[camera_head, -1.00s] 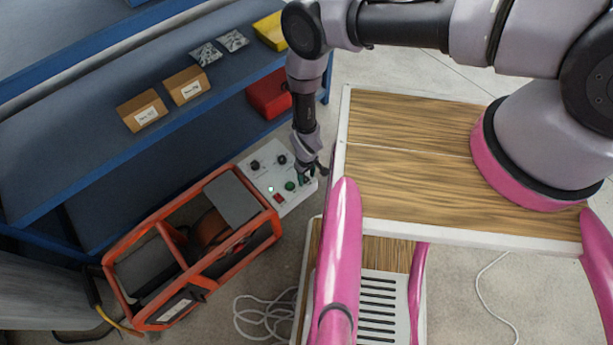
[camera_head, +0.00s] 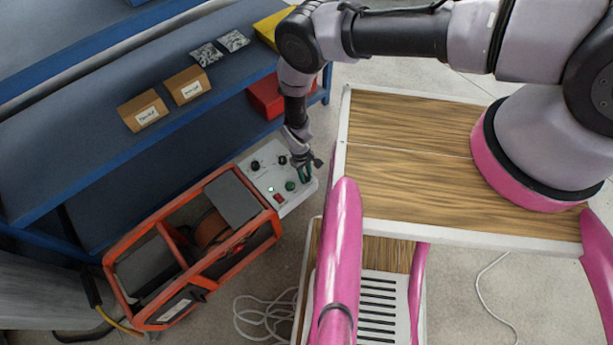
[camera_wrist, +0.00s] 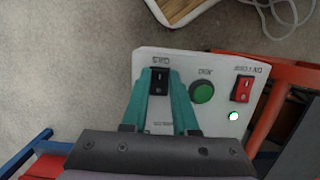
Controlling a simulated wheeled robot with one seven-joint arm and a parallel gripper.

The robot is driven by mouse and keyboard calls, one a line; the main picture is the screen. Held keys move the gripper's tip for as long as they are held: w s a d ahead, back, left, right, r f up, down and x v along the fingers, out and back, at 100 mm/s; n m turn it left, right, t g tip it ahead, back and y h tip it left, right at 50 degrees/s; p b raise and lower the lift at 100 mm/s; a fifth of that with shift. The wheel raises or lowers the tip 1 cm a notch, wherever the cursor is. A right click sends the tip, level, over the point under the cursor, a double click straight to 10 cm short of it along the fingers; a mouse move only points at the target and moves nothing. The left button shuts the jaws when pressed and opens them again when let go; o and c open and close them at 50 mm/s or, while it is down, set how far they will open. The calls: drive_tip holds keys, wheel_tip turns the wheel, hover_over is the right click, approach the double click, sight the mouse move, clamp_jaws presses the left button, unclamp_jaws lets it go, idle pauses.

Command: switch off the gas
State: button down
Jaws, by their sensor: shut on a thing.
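The white control panel (camera_head: 268,180) is on the end of an orange-framed machine (camera_head: 190,255). In the wrist view, the panel (camera_wrist: 190,140) shows upside down. The black rocker switch (camera_wrist: 158,82), with a label that seems to read GAS, sits between my teal fingertips. My gripper (camera_wrist: 160,76) is shut on this switch; the fingers cover part of it. In the head view, my gripper (camera_head: 304,173) is at the panel's right end.
A blue shelf unit (camera_head: 75,170) with boxes stands behind the machine. A white cable (camera_head: 265,318) lies on the floor at the front.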

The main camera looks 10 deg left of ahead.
drive_tip(key=shift+w+a+g+h, duration=0.15)
drive_tip(key=shift+g+h, duration=0.15)
drive_tip(key=c, duration=0.7)
unclamp_jaws()
drive_tip(key=v, duration=1.1)
